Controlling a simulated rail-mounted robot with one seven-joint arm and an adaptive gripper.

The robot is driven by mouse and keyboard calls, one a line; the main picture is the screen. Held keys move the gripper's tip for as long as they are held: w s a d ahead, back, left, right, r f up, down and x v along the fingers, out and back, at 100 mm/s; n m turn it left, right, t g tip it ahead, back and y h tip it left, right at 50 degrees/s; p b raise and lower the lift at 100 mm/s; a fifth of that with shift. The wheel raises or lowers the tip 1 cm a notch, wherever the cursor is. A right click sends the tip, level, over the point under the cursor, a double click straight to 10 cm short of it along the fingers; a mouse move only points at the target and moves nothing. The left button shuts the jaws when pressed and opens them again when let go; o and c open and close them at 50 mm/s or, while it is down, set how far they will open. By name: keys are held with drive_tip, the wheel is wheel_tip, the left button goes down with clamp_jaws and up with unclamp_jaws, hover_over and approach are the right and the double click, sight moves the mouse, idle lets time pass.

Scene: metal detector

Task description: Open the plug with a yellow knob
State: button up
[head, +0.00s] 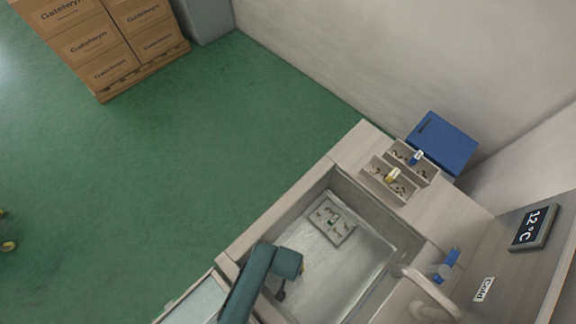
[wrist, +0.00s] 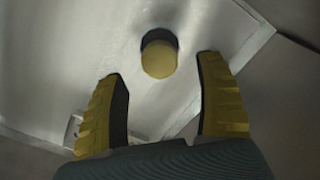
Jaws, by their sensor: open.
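The plug's round yellow knob (wrist: 159,57) shows in the upper middle of the wrist view, with a dark ring around its far side. It stands over the pale metal sink floor. My gripper (wrist: 163,74) is open, its yellow ridged fingers spread wide to the left and right of the knob and pointing towards it. Nothing is between the finger pads near the palm. I cannot tell how deep the knob lies below the fingertips. In the head view my arm reaches into the sink (head: 262,222); I cannot make out the knob there.
A small tray (head: 349,238) with small items lies in the sink. A curved tap (head: 432,291) with a blue handle (head: 447,262) is on the right. Divided boxes (head: 373,182) with yellow-marked and blue-marked items stand on the counter. The sink walls surround my gripper.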

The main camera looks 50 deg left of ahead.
wheel_tip(320, 180, up, 9)
drive_tip(key=shift+f, duration=0.15)
idle(0.4)
